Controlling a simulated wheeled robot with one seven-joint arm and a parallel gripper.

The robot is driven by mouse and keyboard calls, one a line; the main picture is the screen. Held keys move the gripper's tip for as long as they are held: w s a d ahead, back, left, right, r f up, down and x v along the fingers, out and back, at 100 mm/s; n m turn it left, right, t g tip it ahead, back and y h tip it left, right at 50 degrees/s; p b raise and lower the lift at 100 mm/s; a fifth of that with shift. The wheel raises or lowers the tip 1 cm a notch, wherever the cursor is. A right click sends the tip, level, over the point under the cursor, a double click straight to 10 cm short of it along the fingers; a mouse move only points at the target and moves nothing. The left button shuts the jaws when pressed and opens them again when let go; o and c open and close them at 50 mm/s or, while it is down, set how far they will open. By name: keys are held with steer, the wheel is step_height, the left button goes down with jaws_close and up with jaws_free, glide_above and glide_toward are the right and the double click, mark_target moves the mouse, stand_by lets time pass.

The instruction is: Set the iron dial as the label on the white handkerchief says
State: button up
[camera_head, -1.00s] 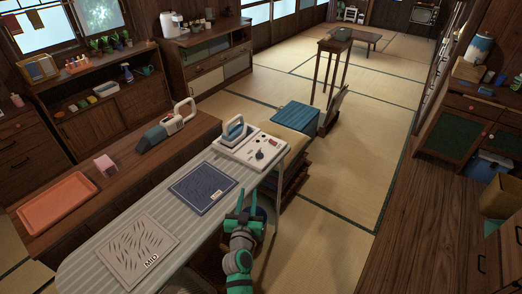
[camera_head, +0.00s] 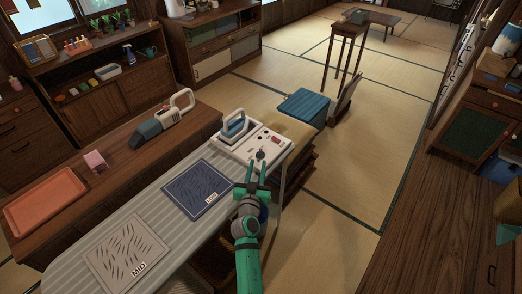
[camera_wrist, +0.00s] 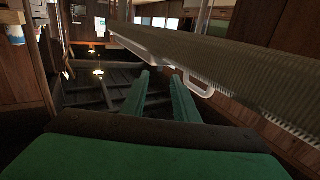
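The white handkerchief (camera_head: 110,235) lies on the ironing board (camera_head: 150,205), with dark streaks and the label MID at its corner. A dark blue handkerchief (camera_head: 183,187) lies beside it, its small label seemingly reading LOW. The iron (camera_head: 236,126) rests on a white control unit (camera_head: 226,148) at the board's far end. A dark dial (camera_head: 261,155) is on the unit's top; its pointer setting is too small to read. My gripper (camera_head: 257,171) is open and empty, close in front of the dial in the head view. In the wrist view its fingers (camera_wrist: 158,85) are apart and the dial is not visible.
A low wooden cabinet (camera_head: 125,165) behind the board holds an orange tray (camera_head: 45,202), a pink block (camera_head: 95,160) and a handheld vacuum (camera_head: 160,120). A blue box (camera_head: 305,107) stands beyond the unit. In the wrist view the board's edge (camera_wrist: 150,45) is close.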

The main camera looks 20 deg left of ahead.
mark_target(260, 154)
steer(key=w, duration=0.2)
steer(key=w+a, duration=0.1)
steer(key=w, duration=0.5)
steer(key=shift+w+a, duration=0.15)
steer(key=shift+a, duration=0.1)
jaws_close()
